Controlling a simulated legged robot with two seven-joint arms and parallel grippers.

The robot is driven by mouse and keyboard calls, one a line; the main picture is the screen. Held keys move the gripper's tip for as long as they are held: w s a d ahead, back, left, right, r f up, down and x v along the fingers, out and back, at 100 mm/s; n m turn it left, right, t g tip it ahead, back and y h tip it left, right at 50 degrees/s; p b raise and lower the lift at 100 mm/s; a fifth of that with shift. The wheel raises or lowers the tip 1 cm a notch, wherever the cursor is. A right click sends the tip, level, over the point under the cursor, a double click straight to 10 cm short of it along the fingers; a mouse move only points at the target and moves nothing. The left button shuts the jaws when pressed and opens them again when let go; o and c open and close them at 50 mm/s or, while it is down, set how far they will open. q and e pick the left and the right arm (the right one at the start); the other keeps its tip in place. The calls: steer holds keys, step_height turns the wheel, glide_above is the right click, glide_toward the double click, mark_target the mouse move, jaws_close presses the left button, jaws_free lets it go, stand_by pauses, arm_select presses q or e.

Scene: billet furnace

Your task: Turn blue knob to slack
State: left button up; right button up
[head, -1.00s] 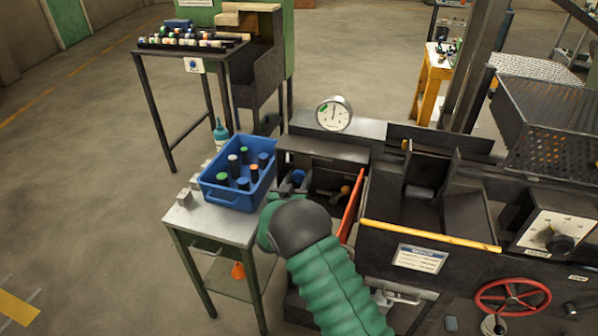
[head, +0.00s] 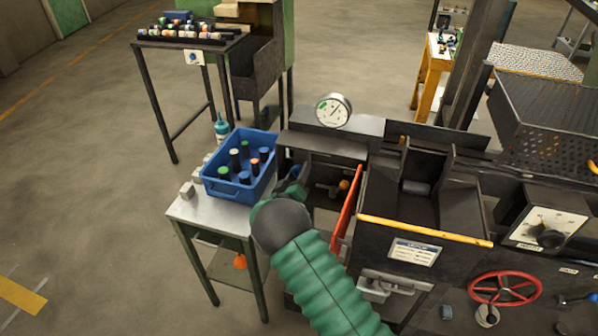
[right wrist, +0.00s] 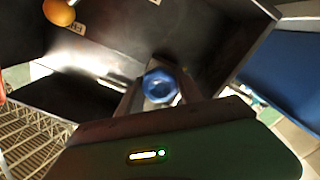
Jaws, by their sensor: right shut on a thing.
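The blue knob (right wrist: 160,86) shows in the right wrist view, between the fingers of my right gripper (right wrist: 158,97), which is shut on it. In the head view my right gripper (head: 292,187) reaches into the dark open bay left of the furnace front, and it hides the knob there. A round white gauge (head: 333,110) with a green mark at its left stands above the bay. Its needle leans to the upper right. My left gripper is not in view.
An orange knob (head: 344,184) sits right of the gripper in the bay, by a raised red-orange panel edge (head: 347,208). A blue bin (head: 216,189) of capped cylinders stands close on the left on a metal table (head: 195,212). A red handwheel (head: 505,289) is at lower right.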

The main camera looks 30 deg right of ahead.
steer(key=shift+w+a, duration=0.1)
steer(key=o, duration=1.1)
steer(key=shift+c, duration=0.2)
steer(key=o, duration=0.3)
steer(key=v, duration=1.7)
steer(key=shift+f, duration=0.1)
